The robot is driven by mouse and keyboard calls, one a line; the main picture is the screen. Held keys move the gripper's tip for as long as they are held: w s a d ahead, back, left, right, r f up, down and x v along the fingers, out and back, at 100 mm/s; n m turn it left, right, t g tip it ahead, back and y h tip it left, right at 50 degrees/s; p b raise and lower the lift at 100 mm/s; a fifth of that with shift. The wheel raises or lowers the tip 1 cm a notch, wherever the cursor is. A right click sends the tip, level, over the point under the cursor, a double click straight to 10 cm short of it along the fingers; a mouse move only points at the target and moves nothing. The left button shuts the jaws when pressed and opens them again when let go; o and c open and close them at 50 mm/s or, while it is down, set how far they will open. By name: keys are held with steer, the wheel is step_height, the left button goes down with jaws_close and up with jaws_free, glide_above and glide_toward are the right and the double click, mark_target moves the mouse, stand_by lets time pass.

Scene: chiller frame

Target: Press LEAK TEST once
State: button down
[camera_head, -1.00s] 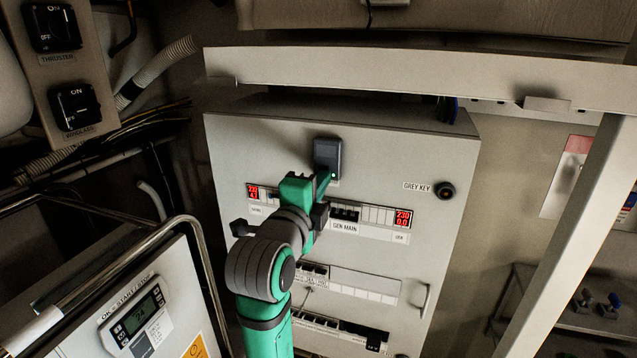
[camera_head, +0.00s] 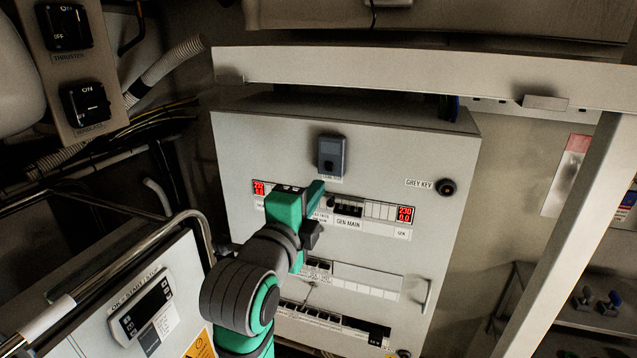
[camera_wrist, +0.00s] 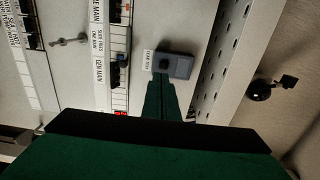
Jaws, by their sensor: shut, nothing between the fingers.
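The LEAK TEST unit is a small dark grey box (camera_head: 331,155) with a dark round button, mounted high on the pale panel door. It also shows in the wrist view (camera_wrist: 174,66), with its LEAK TEST label (camera_wrist: 148,62) beside it. My gripper (camera_head: 319,188) is shut and empty, just below and left of the box in the head view. In the wrist view its green fingers (camera_wrist: 161,84) end near the button, overlapping the box's edge. They look apart from the button in the head view.
A breaker row labelled GEN MAIN (camera_head: 348,224) lies below, with red meters at both ends. A GREY KEY switch (camera_head: 446,187) sits at the right. A pale beam (camera_head: 420,80) crosses above the panel. A metal rail (camera_head: 120,270) and a controller box stand at the lower left.

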steer(key=v, duration=0.6)
steer(key=shift+s, duration=0.35)
steer(key=shift+a+f, duration=0.1)
